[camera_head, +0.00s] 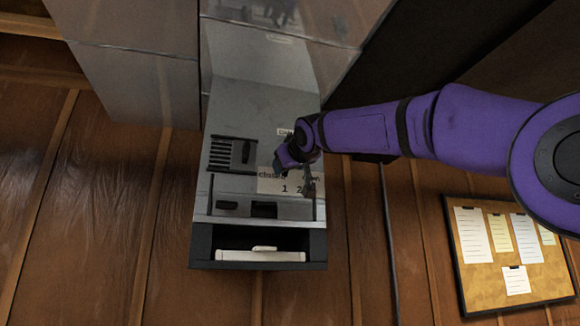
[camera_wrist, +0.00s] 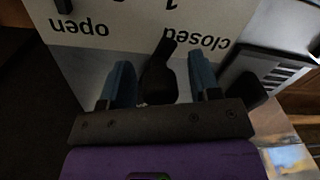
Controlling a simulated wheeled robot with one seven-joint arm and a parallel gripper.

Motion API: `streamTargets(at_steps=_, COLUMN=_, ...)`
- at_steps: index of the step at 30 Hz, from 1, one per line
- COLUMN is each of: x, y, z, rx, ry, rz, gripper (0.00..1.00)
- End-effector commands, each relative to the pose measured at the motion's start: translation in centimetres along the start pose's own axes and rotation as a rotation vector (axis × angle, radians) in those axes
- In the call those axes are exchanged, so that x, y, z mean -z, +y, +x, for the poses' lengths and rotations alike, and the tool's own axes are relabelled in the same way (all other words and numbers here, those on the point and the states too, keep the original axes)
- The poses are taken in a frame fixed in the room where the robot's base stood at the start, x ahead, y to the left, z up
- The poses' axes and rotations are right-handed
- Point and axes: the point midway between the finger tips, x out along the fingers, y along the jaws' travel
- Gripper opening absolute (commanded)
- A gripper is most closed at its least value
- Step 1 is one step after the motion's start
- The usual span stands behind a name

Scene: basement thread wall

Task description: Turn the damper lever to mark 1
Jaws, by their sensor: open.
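The damper lever (camera_wrist: 158,76) is a black handle in the wrist view, standing between my gripper's two blue fingers. My gripper (camera_wrist: 160,66) is open around it, with visible gaps on both sides. The pale label plate (camera_wrist: 132,26) reads upside down there, with "open" at left, "closed" at right and a "1" at the top edge. The lever's tip leans slightly right, beside the word "closed". In the head view my gripper (camera_head: 296,158) covers the lever and part of the plate (camera_head: 270,185), where "1" and "2" show.
The grey metal cabinet (camera_head: 250,115) carries a slotted vent (camera_head: 222,155) left of the plate. A dark open bay with a white tray (camera_head: 262,256) is below. A cork board (camera_head: 510,258) hangs on the wooden wall at right. A dark panel is at upper right.

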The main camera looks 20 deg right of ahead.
Motion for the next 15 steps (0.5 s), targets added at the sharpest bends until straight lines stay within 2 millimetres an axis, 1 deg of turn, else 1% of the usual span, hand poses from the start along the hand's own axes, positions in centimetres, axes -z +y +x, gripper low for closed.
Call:
streamTargets(at_steps=5, x=-0.2, y=0.0, z=0.1, rx=-0.001, ry=-0.005, rz=0.001, gripper=0.57)
streamTargets(at_steps=8, x=-0.2, y=0.1, z=-0.3, rx=-0.001, ry=-0.006, rz=0.001, gripper=0.57)
streamTargets(at_steps=11, x=-0.2, y=0.1, z=-1.2, rx=-0.001, ry=-0.005, rz=0.001, gripper=0.57)
streamTargets(at_steps=15, x=-0.1, y=0.1, z=-3.5, rx=-0.001, ry=-0.004, rz=0.001, gripper=0.57)
